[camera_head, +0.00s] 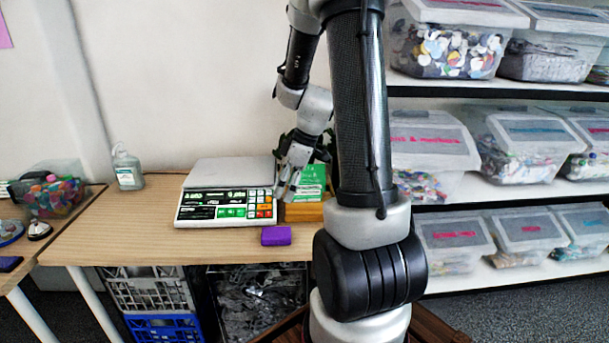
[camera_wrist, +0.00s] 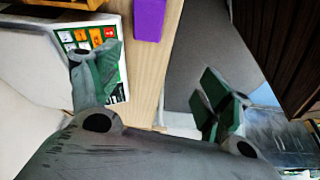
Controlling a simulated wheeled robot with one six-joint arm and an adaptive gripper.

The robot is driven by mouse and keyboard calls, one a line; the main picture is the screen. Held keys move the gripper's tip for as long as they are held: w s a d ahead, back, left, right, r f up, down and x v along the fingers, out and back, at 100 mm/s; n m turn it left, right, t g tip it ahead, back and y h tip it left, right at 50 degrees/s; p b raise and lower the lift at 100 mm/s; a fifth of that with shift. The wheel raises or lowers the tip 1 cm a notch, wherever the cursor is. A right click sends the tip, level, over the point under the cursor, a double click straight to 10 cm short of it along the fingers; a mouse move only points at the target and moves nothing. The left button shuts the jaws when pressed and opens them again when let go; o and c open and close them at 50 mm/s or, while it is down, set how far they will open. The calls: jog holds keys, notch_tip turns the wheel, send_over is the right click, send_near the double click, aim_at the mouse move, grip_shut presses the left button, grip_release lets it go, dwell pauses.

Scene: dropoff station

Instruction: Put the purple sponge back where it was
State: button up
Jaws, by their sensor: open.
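The purple sponge (camera_head: 276,235) lies on the wooden table near its front edge, just in front of the scale's right corner. It also shows at the top of the wrist view (camera_wrist: 149,18). My gripper (camera_head: 290,178) hangs over the right end of the scale, above and behind the sponge. In the wrist view my gripper (camera_wrist: 155,85) has its two fingers wide apart with nothing between them. The sponge is beyond the fingertips, not touched by them.
A scale (camera_head: 228,197) with a keypad stands left of the sponge. A wooden box (camera_head: 304,212) with green-and-white packs is to the right. A soap bottle (camera_head: 127,168) stands at the back left. Shelves with clear bins (camera_head: 455,240) are at right.

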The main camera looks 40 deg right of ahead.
jog(key=s+a+r+m+t+h, duration=0.1)
jog(key=s+a+r+m, duration=0.2)
jog(key=s+r, duration=0.5)
jog(key=s+a+r+m+h, duration=0.2)
jog(key=s+r+m, duration=0.4)
jog(key=s, duration=0.5)
notch_tip(320, 180, up, 3)
jog(key=shift+a+f+m+t, duration=0.15)
jog(key=shift+a+m+t, duration=0.2)
jog(key=shift+a, duration=0.25)
jog(key=shift+c, duration=0.2)
